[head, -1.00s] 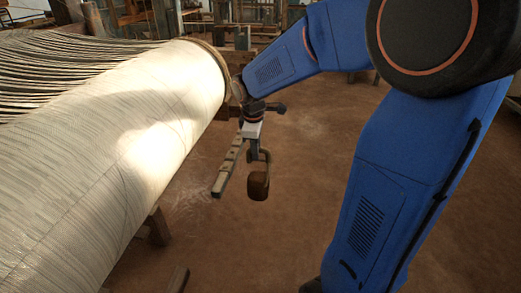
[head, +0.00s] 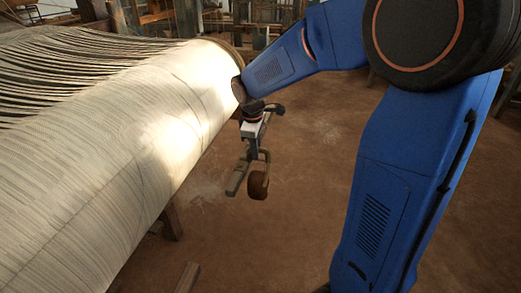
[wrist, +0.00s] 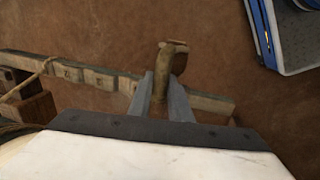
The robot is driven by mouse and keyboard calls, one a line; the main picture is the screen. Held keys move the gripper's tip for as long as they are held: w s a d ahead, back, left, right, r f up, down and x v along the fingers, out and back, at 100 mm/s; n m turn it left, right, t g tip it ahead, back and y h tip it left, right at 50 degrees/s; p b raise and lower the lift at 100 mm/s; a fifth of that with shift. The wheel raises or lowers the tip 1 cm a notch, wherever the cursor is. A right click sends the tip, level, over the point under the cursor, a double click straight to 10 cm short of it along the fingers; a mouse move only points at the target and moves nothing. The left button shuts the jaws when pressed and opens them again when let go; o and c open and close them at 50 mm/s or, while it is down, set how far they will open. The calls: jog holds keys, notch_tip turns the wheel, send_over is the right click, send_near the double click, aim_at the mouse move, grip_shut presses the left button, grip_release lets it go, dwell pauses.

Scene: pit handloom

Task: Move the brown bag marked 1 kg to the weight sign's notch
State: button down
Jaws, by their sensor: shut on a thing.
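The brown bag (head: 258,186) hangs under my gripper (head: 255,152) by a tan hook-like handle, clear of the floor in the head view. No 1 kg mark is readable. My gripper (wrist: 163,96) is shut on the handle (wrist: 172,55) in the wrist view, where the bag's body is mostly hidden. A wooden bar with notches along it (wrist: 100,79), possibly the weight sign, runs behind the fingers; in the head view the bar (head: 236,180) lies just left of the bag. I cannot tell whether they touch. The sign's own marking does not show.
A large cloth-wound roller (head: 110,160) of the loom fills the left of the head view, its end close to my wrist. A wooden block (wrist: 30,112) with rope stands at left in the wrist view. Brown floor (head: 300,190) is open on the right.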

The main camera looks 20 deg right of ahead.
jog(key=shift+w+a, duration=0.9)
jog(key=shift+a, duration=0.3)
jog(key=shift+w+a, duration=0.9)
jog(key=shift+a, duration=0.3)
jog(key=shift+f, duration=1.15)
jog(key=shift+s+f, duration=0.1)
jog(key=shift+f, duration=0.2)
jog(key=c, duration=1.6)
grip_release()
jog(key=shift+o, duration=0.2)
notch_tip(320, 180, up, 16)
jog(key=s+a, duration=0.2)
jog(key=s, duration=0.1)
jog(key=s+d+m+t, duration=0.1)
jog(key=s+d+m, duration=0.2)
jog(key=s, duration=0.5)
jog(key=s+d+m, duration=0.2)
jog(key=s+d, duration=0.2)
jog(key=s, duration=0.4)
jog(key=s+d+f+m+t, duration=0.1)
jog(key=s+f+m, duration=0.2)
jog(key=s, duration=0.4)
jog(key=s+d+f+m+t+y, duration=0.1)
jog(key=s+f+m, duration=0.1)
jog(key=s+f, duration=0.2)
jog(key=s, duration=0.3)
jog(key=shift+s+f+m, duration=0.15)
jog(key=shift+s+m, duration=0.05)
jog(key=shift+m, duration=0.2)
